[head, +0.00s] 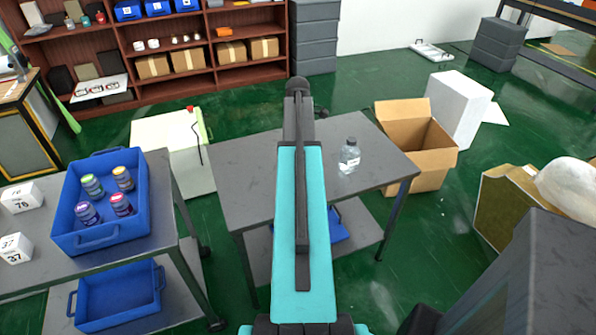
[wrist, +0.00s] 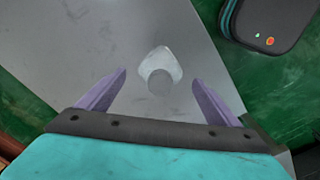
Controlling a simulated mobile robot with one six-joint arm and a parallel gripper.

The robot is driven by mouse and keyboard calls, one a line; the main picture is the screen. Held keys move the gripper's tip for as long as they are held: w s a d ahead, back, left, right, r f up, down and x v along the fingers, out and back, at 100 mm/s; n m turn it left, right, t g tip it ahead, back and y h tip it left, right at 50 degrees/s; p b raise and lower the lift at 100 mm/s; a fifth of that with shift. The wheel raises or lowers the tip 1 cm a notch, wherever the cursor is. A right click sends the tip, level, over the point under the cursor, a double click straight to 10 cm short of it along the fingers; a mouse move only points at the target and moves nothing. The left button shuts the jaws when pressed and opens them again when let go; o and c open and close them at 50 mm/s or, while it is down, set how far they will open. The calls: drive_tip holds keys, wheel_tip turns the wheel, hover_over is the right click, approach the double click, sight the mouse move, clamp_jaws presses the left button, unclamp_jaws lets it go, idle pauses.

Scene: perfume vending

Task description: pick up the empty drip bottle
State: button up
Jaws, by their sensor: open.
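The empty drip bottle (head: 349,156) is clear with a grey cap. It stands upright on the grey table (head: 245,180), right of my arm in the head view. In the wrist view the bottle (wrist: 160,70) is seen from above, cap toward the camera, ahead of and between my two purple fingers. My gripper (wrist: 160,92) is open and empty, with a gap on both sides of the bottle. The wrist view does not show clearly how high the fingers are above the table. In the head view my own arm hides the fingers.
A blue crate (head: 142,215) with several small jars stands on the left table. An open cardboard box (head: 425,160) and a white block (head: 458,108) stand right of the bottle's table. A blue bin (head: 118,298) sits on a lower shelf. The tabletop around the bottle is clear.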

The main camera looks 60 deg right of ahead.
drive_tip(key=shift+f+p, duration=0.75)
drive_tip(key=shift+f, duration=1.7)
drive_tip(key=c, duration=1.2)
drive_tip(key=shift+o, duration=0.2)
drive_tip(key=shift+r, duration=0.15)
drive_tip(key=shift+r+b, duration=0.65)
drive_tip(key=shift+r, duration=0.85)
drive_tip(key=s+a+r+b, duration=0.1)
drive_tip(key=s+a+b, duration=0.2)
drive_tip(key=s+a, duration=0.6)
drive_tip(key=s, duration=0.4)
drive_tip(key=shift+s+r, duration=0.25)
drive_tip(key=shift+r, duration=0.1)
